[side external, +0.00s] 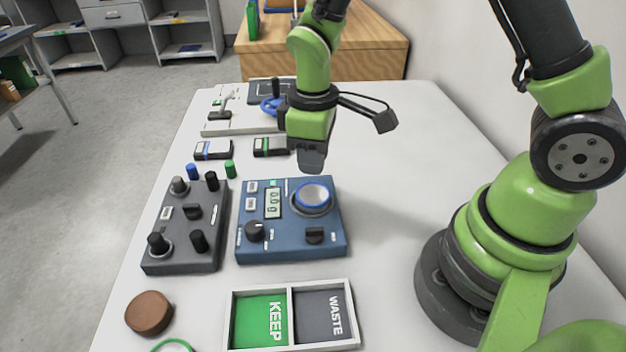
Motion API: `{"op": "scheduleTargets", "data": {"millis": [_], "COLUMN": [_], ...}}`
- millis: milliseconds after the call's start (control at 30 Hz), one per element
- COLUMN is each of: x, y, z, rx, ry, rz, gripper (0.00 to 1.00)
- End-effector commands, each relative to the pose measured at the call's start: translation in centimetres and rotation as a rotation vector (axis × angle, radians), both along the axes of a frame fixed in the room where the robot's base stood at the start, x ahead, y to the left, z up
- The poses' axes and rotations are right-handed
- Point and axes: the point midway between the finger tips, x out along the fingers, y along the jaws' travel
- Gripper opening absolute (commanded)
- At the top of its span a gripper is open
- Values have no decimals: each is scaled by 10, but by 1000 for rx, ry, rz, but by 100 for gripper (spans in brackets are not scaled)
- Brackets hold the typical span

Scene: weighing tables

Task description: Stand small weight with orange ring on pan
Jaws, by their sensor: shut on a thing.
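My gripper (312,160) points down above the back edge of the blue weighing device (277,230), close behind and above its round pan (313,197). The pan has a pale top inside a blue rim and looks empty. My gripper is shut, and its dark fingers hide what is between them. No orange ring shows in this view, so the small weight itself cannot be made out. The gap between fingertips and pan is hard to judge.
A grey box with black knobs (187,224) stands left of the device. A KEEP/WASTE tray (236,310) lies in front, with a brown disc (149,313) to its left. Blue (192,171) and green (230,169) cylinders stand behind the box. The table right of the device is clear.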

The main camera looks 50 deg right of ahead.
Motion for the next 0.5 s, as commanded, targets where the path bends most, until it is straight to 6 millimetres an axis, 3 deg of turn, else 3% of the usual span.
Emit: {"op": "scheduleTargets", "data": {"millis": [300, 500], "x": [0, 0], "y": [0, 0], "z": [-42, -51], "rx": [0, 0], "ry": [3, -1], "rz": [1, 0], "gripper": [0, 0]}}
